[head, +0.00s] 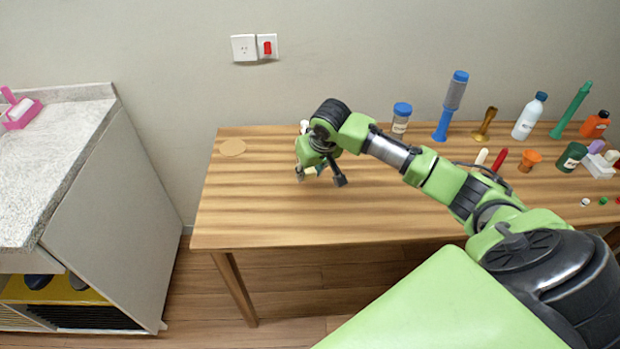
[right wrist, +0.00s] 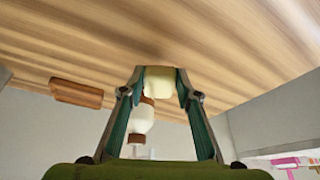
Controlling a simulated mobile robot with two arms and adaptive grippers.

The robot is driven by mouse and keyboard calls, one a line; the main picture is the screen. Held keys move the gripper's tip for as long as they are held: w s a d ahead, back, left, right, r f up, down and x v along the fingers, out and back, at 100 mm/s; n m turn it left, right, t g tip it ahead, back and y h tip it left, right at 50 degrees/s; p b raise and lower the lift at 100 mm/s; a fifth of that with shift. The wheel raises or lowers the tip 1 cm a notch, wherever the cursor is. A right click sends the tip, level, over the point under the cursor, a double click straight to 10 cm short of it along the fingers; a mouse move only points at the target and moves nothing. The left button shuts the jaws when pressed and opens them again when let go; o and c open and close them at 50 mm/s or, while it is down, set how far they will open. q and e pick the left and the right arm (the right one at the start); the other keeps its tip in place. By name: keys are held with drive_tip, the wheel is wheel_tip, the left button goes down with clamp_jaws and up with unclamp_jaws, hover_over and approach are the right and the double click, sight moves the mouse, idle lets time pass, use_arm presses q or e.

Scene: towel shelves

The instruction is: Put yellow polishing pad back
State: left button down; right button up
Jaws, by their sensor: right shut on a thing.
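The yellow polishing pad (right wrist: 158,82) shows in the right wrist view as a pale yellow block between the two fingertips. My right gripper (right wrist: 160,88) is shut on it, with the wooden table close by. In the head view my right gripper (head: 319,174) points down over the left part of the wooden table (head: 290,220). The pad is hidden there by the gripper, and I cannot tell whether it touches the table. My left gripper is not in view.
A white bottle (right wrist: 142,118) stands behind the gripper. A blue-capped jar (head: 401,118), a blue brush (head: 450,105) and several bottles fill the back right. The table's front left is clear. A counter (head: 60,150) stands left.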

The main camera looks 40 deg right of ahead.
sight(310, 188)
drive_tip(key=shift+w+d+f, duration=0.4)
drive_tip(key=shift+w+f, duration=0.2)
drive_tip(key=shift+f, duration=1.85)
drive_tip(key=shift+f, duration=0.1)
drive_tip(key=o, duration=1.2)
drive_tip(key=shift+c, duration=0.2)
drive_tip(key=v, duration=1.2)
